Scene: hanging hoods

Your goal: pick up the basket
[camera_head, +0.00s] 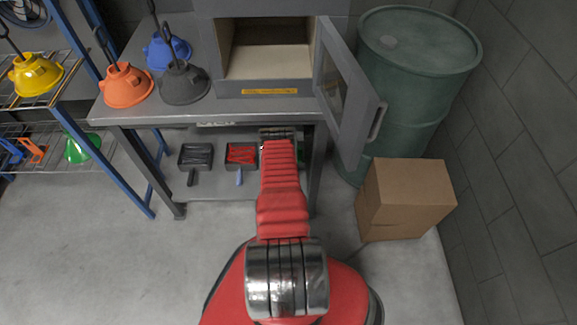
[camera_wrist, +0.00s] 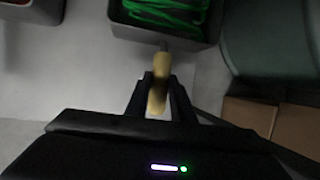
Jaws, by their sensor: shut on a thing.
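A dark grey basket (camera_wrist: 205,38) holding green cords (camera_wrist: 165,12) is at the top of the wrist view. Its yellow handle (camera_wrist: 157,95) points down toward me, between the fingers of my gripper (camera_wrist: 161,84). The gripper is shut on this handle. In the head view my red arm reaches under the workbench and hides most of this basket and the gripper. I cannot tell whether the basket rests on the lower shelf or is lifted.
Two other dark baskets (camera_head: 195,157) (camera_head: 241,156) sit on the lower shelf, left of my arm. A cardboard box (camera_head: 405,195) and a green barrel (camera_head: 405,100) stand right. The cabinet door (camera_head: 345,95) hangs open. Floor at the left is clear.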

